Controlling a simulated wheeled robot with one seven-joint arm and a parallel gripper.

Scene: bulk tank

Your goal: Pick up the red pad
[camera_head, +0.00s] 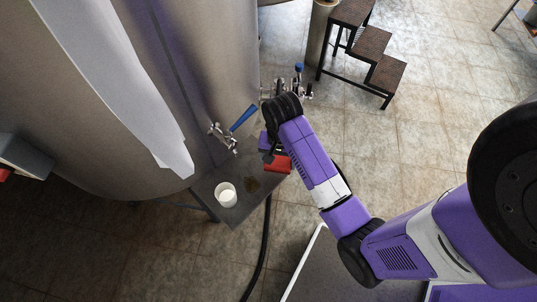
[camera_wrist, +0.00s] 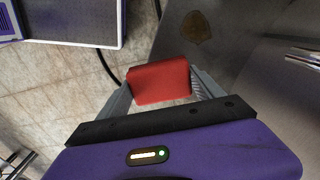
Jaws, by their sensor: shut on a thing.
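The red pad (camera_wrist: 159,82) is a small block held between the two fingers of my gripper (camera_wrist: 158,91) in the wrist view. The fingers press on its left and right sides. In the head view the red pad (camera_head: 278,164) shows just below my gripper (camera_head: 271,157), over the right edge of the dark shelf (camera_head: 228,206). The gripper body hides part of it there. I cannot tell from these frames how far the pad is above the shelf.
A white cup (camera_head: 226,194) and a brown patch (camera_head: 252,185) are on the shelf. The steel tank (camera_head: 120,90) rises behind, with a blue-handled valve (camera_head: 240,118). A black hose (camera_head: 262,240) hangs down. Dark steps (camera_head: 370,45) stand at the top right. The tiled floor is open at right.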

